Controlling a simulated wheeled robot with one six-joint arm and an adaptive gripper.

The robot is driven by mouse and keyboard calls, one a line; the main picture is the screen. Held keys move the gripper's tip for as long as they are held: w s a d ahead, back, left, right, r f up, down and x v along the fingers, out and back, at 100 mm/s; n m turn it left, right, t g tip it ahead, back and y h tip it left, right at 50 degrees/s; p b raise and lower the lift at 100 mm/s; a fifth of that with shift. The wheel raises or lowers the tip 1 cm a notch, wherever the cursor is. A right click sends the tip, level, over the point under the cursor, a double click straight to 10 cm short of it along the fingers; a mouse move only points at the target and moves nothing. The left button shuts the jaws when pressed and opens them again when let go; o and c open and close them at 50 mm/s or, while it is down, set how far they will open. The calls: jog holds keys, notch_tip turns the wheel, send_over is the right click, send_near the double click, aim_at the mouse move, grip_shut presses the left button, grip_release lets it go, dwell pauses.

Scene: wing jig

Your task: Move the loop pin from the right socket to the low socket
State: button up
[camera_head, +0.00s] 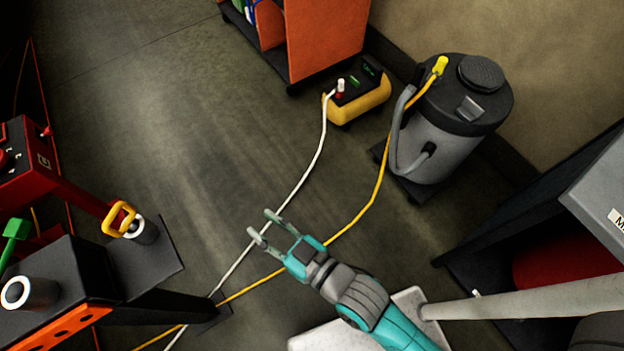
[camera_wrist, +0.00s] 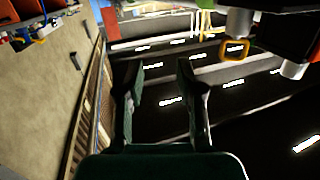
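The yellow loop pin (camera_head: 120,217) stands in a pale ring socket (camera_head: 146,234) on a dark plate of the jig at the left of the head view. Another pale ring socket (camera_head: 17,293), with a dark opening, sits on the black block at lower left. My gripper (camera_head: 263,224) is open and empty, well to the right of the pin, over the floor. The wrist view shows its two spread fingers (camera_wrist: 162,78), with the yellow loop (camera_wrist: 235,50) beyond them at upper right. I cannot tell the sockets' names from their looks.
A green-handled piece (camera_head: 15,229) and a red frame (camera_head: 38,170) stand at the jig's left. White and yellow hoses cross the floor under my gripper. Open floor lies between gripper and jig.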

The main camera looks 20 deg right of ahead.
jog(key=s+d+f+m+h, duration=0.1)
jog(key=s+d+m+h, duration=0.4)
jog(key=s+d, duration=1.3)
jog(key=s+h, duration=0.2)
jog(key=h, duration=0.1)
jog(key=shift+s+d+m+h, duration=0.25)
jog(key=shift+d+m+h, duration=0.05)
jog(key=shift+d+h, duration=0.1)
jog(key=shift+a+f, duration=0.1)
jog(key=shift+a, duration=0.05)
